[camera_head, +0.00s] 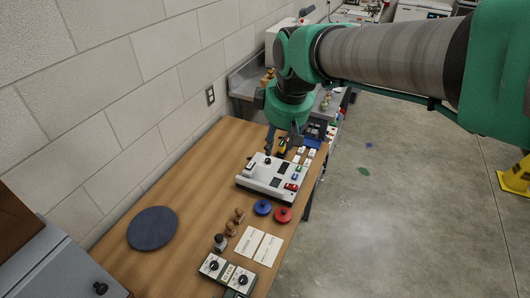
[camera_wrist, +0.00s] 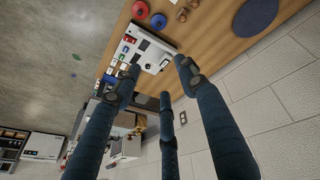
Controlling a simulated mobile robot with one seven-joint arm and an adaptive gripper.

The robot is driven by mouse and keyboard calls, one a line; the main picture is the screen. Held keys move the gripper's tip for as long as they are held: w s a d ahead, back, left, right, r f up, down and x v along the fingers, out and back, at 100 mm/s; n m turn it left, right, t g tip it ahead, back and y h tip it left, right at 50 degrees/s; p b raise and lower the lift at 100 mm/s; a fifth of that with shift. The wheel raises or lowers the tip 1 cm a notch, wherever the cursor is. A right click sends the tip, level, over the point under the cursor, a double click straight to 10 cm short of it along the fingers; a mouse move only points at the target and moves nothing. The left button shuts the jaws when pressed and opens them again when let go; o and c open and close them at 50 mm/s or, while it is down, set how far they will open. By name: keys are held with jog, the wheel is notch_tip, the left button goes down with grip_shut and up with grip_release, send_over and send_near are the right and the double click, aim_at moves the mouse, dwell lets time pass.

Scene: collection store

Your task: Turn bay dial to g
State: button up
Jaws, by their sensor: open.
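A white control box (camera_head: 262,188) stands on the wooden table, with a small dark knob (camera_head: 267,160) and several coloured buttons. The box also shows in the wrist view (camera_wrist: 160,48), with a round black knob (camera_wrist: 149,67) on it. A panel with two black dials (camera_head: 228,273) lies at the table's near end; its letters are too small to read. I cannot tell which of these is the bay dial. My gripper (camera_head: 285,143) is open and empty above the far end of the box. In the wrist view its fingers (camera_wrist: 160,75) are spread and apart from the box.
A blue disc (camera_head: 263,207) and a red disc (camera_head: 283,214) lie beside the box. White cards (camera_head: 258,246), small brown pieces (camera_head: 235,222) and a dark round mat (camera_head: 153,228) are on the table (camera_head: 190,190). A block wall (camera_head: 120,90) borders the left. Open floor (camera_head: 400,220) lies right.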

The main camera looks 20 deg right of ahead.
jog(key=w+d+f+n+g+p, duration=0.1)
jog(key=w+n+p, duration=0.1)
jog(key=w, duration=0.5)
jog(key=w+d+f+n+p, duration=0.1)
jog(key=w+d+n, duration=0.1)
jog(key=w, duration=0.4)
jog(key=n+g+p, duration=0.3)
jog(key=n+p, duration=0.6)
jog(key=n, duration=0.3)
send_over(268, 160)
notch_tip(268, 160, down, 28)
jog(key=shift+w, duration=0.15)
notch_tip(268, 160, down, 14)
jog(key=shift+r, duration=0.15)
jog(key=shift+c, duration=0.5)
